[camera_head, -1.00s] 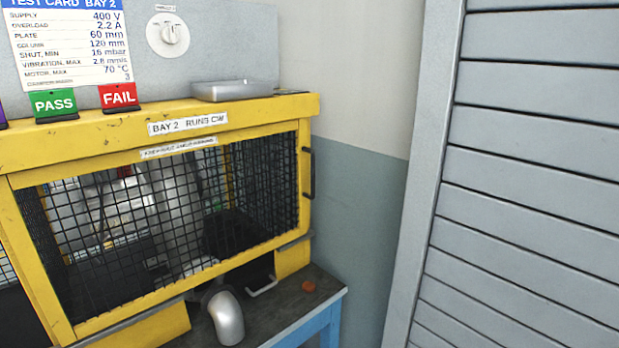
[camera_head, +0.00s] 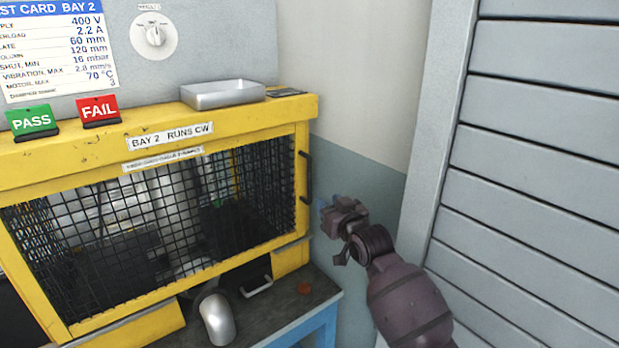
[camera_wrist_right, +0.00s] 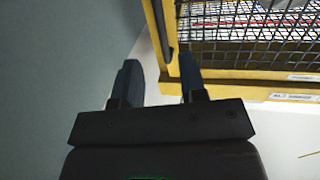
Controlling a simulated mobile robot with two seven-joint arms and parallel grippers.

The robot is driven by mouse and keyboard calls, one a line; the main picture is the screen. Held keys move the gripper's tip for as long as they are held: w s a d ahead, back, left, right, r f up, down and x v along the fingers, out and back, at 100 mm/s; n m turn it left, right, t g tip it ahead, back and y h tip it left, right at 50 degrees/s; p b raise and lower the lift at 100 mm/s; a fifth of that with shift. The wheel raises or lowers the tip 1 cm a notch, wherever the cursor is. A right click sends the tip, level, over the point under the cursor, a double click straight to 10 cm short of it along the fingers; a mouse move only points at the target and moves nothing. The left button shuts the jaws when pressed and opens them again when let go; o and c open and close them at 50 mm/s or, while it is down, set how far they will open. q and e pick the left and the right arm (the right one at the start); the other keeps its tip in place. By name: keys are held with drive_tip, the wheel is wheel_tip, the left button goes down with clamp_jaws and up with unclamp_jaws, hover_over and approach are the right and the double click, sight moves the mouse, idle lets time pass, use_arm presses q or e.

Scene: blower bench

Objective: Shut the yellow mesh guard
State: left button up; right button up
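The yellow mesh guard (camera_head: 160,225) is a yellow frame with black wire mesh on the front of the yellow enclosure. A black bar handle (camera_head: 305,178) stands upright on its right edge. I cannot tell whether there is a gap between guard and enclosure. My right gripper (camera_head: 326,205) is just right of the handle's lower end, seen from behind. In the right wrist view, my right gripper (camera_wrist_right: 160,75) has its two dark fingers apart with nothing held between them. The handle (camera_wrist_right: 159,30) shows ahead, in line with the space between the fingers. My left gripper is out of view.
A metal tray (camera_head: 225,94) lies on the enclosure top, with green PASS (camera_head: 32,121) and red FAIL (camera_head: 99,110) tags farther left. A silver curved pipe (camera_head: 217,320) stands below the guard. A grey slatted panel (camera_head: 540,170) bounds the right side, beyond my arm.

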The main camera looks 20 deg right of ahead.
sight(311, 183)
drive_tip(key=shift+w+a+r+p, duration=0.15)
drive_tip(key=shift+w+a, duration=0.1)
drive_tip(key=shift+w, duration=1.6)
drive_tip(key=shift+w+a+r+p, duration=0.1)
drive_tip(key=shift+w+a, duration=0.2)
drive_tip(key=shift+w, duration=1.55)
drive_tip(key=shift+w+a+r+p, duration=0.15)
drive_tip(key=shift+w+a, duration=0.1)
drive_tip(key=shift+w, duration=1.6)
clamp_jaws()
